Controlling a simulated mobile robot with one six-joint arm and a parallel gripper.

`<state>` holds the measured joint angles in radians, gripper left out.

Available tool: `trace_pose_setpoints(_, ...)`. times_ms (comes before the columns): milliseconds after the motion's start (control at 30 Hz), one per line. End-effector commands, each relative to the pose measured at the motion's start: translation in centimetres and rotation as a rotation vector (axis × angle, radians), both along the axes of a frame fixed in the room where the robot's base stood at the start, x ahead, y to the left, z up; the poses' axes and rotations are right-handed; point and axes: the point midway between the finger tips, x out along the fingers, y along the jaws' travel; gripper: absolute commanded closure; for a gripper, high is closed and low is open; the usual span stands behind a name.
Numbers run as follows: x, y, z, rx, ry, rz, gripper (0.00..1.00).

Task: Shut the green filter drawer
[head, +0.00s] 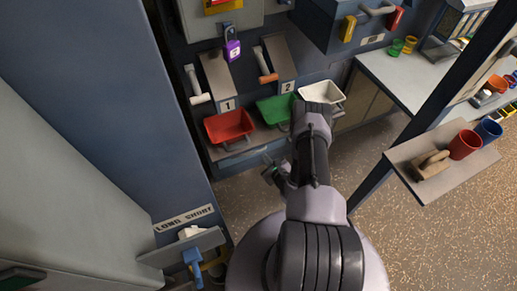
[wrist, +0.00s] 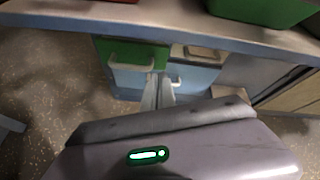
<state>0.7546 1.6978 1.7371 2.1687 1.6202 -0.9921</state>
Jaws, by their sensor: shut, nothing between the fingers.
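The green filter drawer (wrist: 140,53) is in the wrist view, under the shelf edge. Green shows above its pale blue front, which has a white handle (wrist: 134,67). It seems to stand out from under the shelf; how far, I cannot tell. My gripper (wrist: 159,88) is shut and empty. Its fingers point toward the gap between this drawer and its right-hand neighbour; contact is not clear. In the head view my arm hides much of the area below the shelf, and I cannot make out the green drawer there.
A neighbouring drawer (wrist: 196,77) with a white handle is on the right. Above are a red bin (head: 229,126), a green bin (head: 277,109) and a white bin (head: 322,92). A side shelf (head: 446,177) holds a red cup and a blue cup. Open floor (head: 420,240) lies at right.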

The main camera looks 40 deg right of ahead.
Motion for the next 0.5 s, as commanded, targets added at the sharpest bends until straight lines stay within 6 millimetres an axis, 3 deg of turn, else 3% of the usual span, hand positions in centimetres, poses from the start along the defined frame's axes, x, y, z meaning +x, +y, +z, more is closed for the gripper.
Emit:
trace_pose_setpoints(100, -0.1, 1.7, -1.1, -0.437, 0.027, 0.208, 1.0)
trace_pose_setpoints(233, -0.4, 3.0, -2.0, -0.871, 0.063, 0.374, 1.0)
trace_pose_setpoints(333, -0.6, 3.5, -2.4, -1.062, 0.087, 0.436, 1.0)
trace_pose_setpoints(500, 0.5, 3.5, -3.2, -1.138, 0.095, 0.461, 1.0)
